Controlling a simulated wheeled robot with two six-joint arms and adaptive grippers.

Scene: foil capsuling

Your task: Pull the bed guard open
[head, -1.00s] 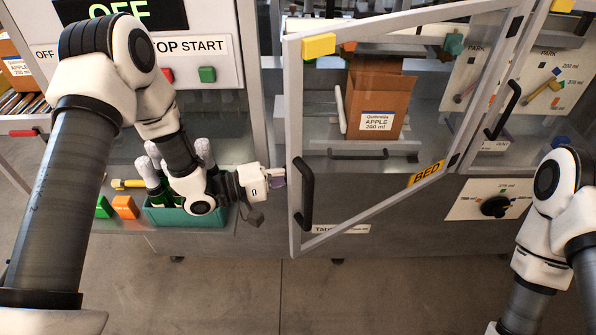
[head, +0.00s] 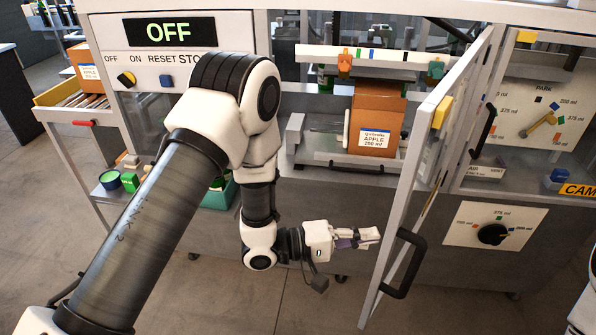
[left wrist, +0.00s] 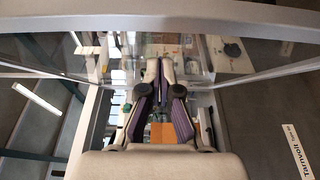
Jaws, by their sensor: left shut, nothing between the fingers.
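The bed guard (head: 428,165) is a clear door in a light grey frame, standing swung out from the machine toward me. Its black handle (head: 407,268) is on the outer face, near the free edge. My left gripper (head: 372,237) is shut and empty, just left of the guard's lower part on its inner side. I cannot tell whether the fingers touch the frame. In the left wrist view the closed fingers (left wrist: 162,85) point at the guard's pane, with the frame bar (left wrist: 160,20) across the top. My right gripper is out of view.
Behind the opening sits a brown carton (head: 377,118) labelled apple 200 ml. A panel reading OFF (head: 168,31) is at the left. A dial plate (head: 494,227) is right of the guard. The floor (head: 220,300) in front is clear.

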